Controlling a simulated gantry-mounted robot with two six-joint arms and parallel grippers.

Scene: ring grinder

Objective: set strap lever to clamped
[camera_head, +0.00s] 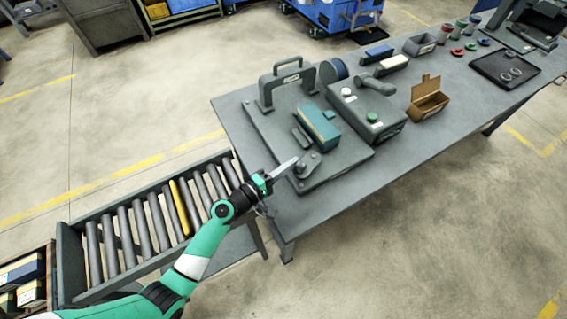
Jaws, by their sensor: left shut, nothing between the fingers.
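A pale flat lever (284,168) juts to the lower left from a dark round pivot (304,168). It sits at the near corner of a grey base plate (345,158) on the workbench. I take this to be the strap lever; whether it is clamped cannot be told. My left gripper (267,182) is shut and empty, close to the lever's outer end. From this angle I cannot tell whether they touch. A teal block (320,124) sits on the plate behind the pivot. My right gripper is not in view.
A grey handle frame (286,80) stands at the plate's back. A grey box with a green button (366,112) and an open brown box (428,97) are to the right. A roller conveyor (145,224) lies left of the bench. The bench's front right surface is clear.

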